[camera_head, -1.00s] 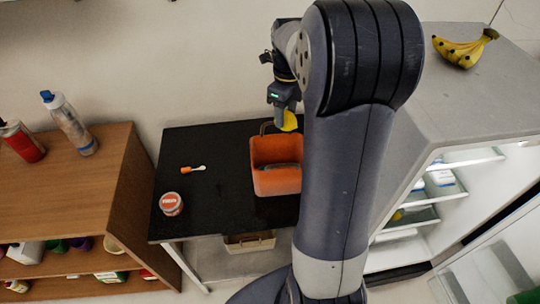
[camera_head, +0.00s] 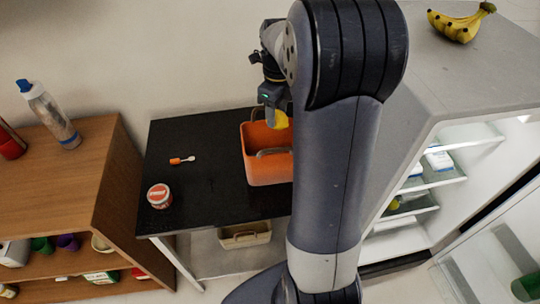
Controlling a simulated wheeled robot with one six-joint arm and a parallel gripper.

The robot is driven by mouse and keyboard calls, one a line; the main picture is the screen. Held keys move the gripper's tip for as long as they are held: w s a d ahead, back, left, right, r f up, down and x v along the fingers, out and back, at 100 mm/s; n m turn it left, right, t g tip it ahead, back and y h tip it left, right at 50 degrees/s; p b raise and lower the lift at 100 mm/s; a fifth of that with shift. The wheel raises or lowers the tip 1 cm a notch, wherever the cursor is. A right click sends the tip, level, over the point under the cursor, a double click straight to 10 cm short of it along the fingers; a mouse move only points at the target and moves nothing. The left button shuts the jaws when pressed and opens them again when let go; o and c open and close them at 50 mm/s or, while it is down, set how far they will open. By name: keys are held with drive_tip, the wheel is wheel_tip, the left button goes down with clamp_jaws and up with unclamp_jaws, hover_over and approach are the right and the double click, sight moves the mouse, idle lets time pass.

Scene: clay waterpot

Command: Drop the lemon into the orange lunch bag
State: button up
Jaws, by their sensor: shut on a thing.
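The orange lunch bag (camera_head: 267,170) stands open on the black table, with its dark handle over the opening. The yellow lemon (camera_head: 278,119) is held in my gripper (camera_head: 274,111), which is shut on it. The gripper and lemon are over the back part of the bag's opening as seen in the head view. Whether the lemon is above the rim or just inside it, I cannot tell. My arm hides the right side of the bag and part of the table.
On the black table (camera_head: 205,203) are a red-and-white jar (camera_head: 159,195) and a small orange-and-white brush-like item (camera_head: 182,160). A wooden shelf (camera_head: 70,185) stands left. An open fridge (camera_head: 440,120) with bananas (camera_head: 461,22) on top stands right.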

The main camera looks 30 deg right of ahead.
drive_tip(key=o, duration=1.1)
drive_tip(key=shift+r, duration=0.1)
wheel_tip(320, 180, up, 11)
drive_tip(key=shift+f, duration=0.15)
wheel_tip(320, 180, down, 11)
drive_tip(key=shift+r, duration=0.2)
wheel_tip(320, 180, up, 3)
drive_tip(key=p, duration=0.2)
drive_tip(key=shift+p, duration=0.35)
drive_tip(key=shift+r+p, duration=0.7)
drive_tip(key=shift+r, duration=0.05)
drive_tip(key=shift+f, duration=0.1)
